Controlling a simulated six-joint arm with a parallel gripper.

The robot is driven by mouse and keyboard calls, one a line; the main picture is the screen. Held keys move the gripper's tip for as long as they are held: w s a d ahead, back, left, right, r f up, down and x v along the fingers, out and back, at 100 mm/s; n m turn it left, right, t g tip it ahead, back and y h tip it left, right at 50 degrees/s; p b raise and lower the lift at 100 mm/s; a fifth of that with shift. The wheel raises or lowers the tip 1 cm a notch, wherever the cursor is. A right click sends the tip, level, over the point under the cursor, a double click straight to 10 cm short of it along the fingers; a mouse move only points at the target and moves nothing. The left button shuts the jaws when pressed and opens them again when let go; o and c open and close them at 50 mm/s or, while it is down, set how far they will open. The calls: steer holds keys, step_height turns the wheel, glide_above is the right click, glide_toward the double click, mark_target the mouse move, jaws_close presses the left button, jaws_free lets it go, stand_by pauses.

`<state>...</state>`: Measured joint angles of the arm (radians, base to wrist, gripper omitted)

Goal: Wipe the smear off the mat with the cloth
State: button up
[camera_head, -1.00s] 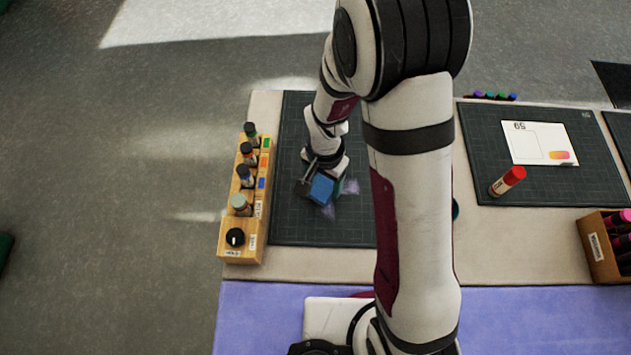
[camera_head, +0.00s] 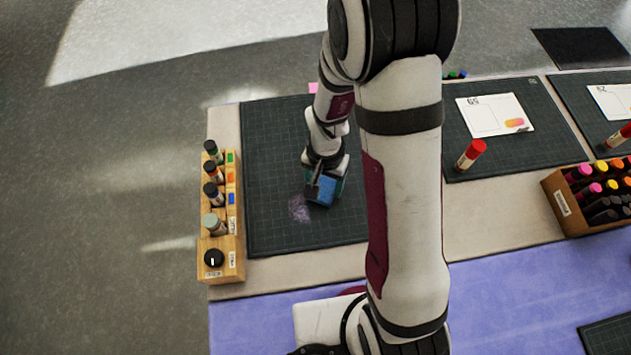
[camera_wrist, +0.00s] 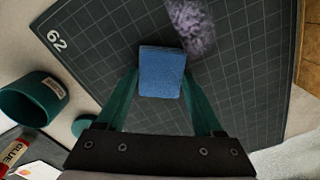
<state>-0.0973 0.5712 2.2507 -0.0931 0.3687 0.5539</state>
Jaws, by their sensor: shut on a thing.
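The dark gridded mat (camera_head: 265,150) lies on the table, left of my arm's thick link. A pale purple smear (camera_head: 300,208) is on it, and the smear also shows at the top of the wrist view (camera_wrist: 192,25). My gripper (camera_head: 322,178) is shut on a blue block-shaped cloth (camera_head: 320,191). In the wrist view the cloth (camera_wrist: 161,72) sits between the green fingers. The cloth is low over the mat, just right of the smear in the head view. I cannot tell whether it touches the mat.
A wooden rack (camera_head: 228,245) with several bottles and a black knob stands along the mat's left edge. A teal cup (camera_wrist: 38,100) and a round teal piece (camera_wrist: 84,126) stand beside the mat. A red-capped glue stick (camera_head: 470,154) and a marker box (camera_head: 570,208) are to the right.

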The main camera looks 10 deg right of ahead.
steer(key=shift+s+d, duration=0.1)
steer(key=shift+d, duration=1.25)
step_height(320, 180, up, 5)
steer(key=shift+r, duration=0.1)
steer(key=s+a, duration=0.1)
steer(key=a, duration=0.2)
steer(key=s+a, duration=0.1)
steer(key=a, duration=0.3)
steer(key=s+a, duration=0.1)
steer(key=a, duration=0.2)
steer(key=shift+a, duration=0.15)
steer(key=f, duration=0.3)
steer(key=shift+s+a+f, duration=0.15)
steer(key=shift+a+f, duration=0.05)
steer(key=shift+a, duration=0.15)
steer(key=shift+f, duration=0.5)
